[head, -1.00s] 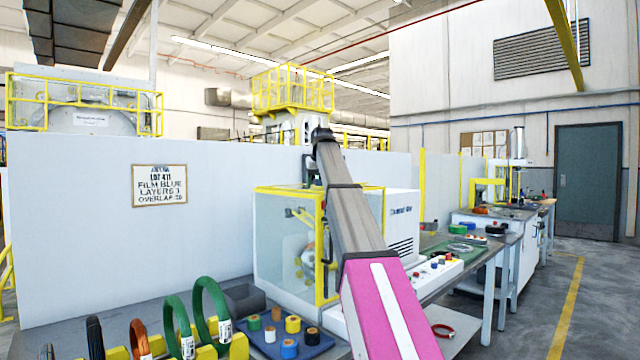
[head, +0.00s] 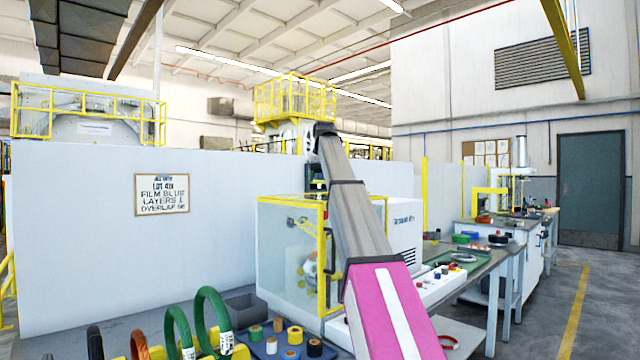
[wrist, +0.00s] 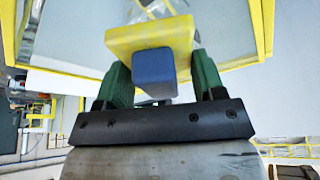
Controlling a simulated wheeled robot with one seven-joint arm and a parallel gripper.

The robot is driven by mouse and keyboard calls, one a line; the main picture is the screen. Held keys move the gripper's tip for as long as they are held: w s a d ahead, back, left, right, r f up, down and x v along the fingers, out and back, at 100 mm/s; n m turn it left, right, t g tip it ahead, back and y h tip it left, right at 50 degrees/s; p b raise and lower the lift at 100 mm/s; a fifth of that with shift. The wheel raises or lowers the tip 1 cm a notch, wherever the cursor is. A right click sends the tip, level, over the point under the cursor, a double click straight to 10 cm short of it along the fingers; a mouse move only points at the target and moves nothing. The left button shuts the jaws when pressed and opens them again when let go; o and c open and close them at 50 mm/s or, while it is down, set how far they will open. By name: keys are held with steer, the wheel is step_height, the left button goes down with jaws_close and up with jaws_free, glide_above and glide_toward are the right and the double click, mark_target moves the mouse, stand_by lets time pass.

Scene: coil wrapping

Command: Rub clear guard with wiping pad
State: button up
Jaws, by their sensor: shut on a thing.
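The wiping pad (wrist: 130,38) is a yellow block with a blue grip (wrist: 155,72). My gripper (wrist: 158,85), with green fingers, is shut on it in the wrist view. The clear guard (head: 284,262) is a see-through panel in a yellow frame on the white machine, left of my arm in the head view. In the wrist view the guard (wrist: 75,32) fills the space beyond the pad. The pad is in front of the panel; I cannot tell whether they touch. In the head view my arm hides the gripper and pad.
Green and other coloured coils (head: 213,315) stand at the front left. A blue mat (head: 268,348) with several small rolls lies before the machine. A white control box (head: 437,288) with buttons is at the right. A wall sign (head: 162,195) hangs behind.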

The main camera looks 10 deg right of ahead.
steer(key=shift+r, duration=1.5)
